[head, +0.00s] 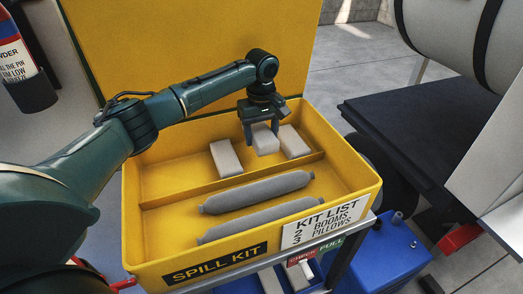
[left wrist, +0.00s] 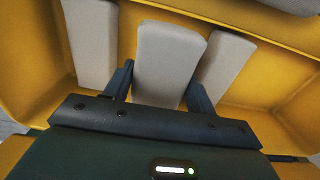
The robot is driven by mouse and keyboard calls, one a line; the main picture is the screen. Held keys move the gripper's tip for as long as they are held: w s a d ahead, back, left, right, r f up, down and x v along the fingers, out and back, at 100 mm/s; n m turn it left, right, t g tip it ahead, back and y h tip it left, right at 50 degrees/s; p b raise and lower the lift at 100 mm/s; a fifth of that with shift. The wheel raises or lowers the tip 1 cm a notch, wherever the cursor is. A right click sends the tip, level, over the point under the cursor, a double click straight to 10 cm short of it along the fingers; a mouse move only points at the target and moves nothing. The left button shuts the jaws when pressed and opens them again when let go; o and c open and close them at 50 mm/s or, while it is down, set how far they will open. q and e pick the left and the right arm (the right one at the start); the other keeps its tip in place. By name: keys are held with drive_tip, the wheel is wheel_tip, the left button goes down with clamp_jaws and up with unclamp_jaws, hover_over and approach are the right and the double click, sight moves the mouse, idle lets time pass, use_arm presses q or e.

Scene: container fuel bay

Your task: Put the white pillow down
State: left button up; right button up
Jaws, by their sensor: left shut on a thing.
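A white pillow (head: 266,144) is between the fingers of my left gripper (head: 262,133), over the back compartment of the yellow spill kit box (head: 160,245). In the left wrist view the held pillow (left wrist: 168,55) sits between the two dark fingers of the gripper (left wrist: 158,88). Another white pillow (head: 226,158) lies to its left, and one (head: 293,142) to its right, both in the back compartment. The held pillow's lower end is between them; I cannot tell whether it touches the floor. My right gripper is not in view.
A yellow divider (head: 180,193) separates the back compartment from the front one, where two grey booms (head: 256,191) (head: 262,219) lie. The kit list card (head: 325,223) is on the front rim. The raised lid (head: 185,40) stands behind. The left part of the back compartment is free.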

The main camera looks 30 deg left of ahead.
sight(262, 132)
use_arm(q)
drive_tip(key=shift+d+f, duration=0.1)
drive_tip(key=shift+f, duration=2.85)
drive_tip(key=shift+f, duration=0.1)
drive_tip(key=o, duration=1)
wheel_tip(262, 132, up, 12)
drive_tip(key=shift+r, duration=0.15)
drive_tip(key=shift+s, duration=0.1)
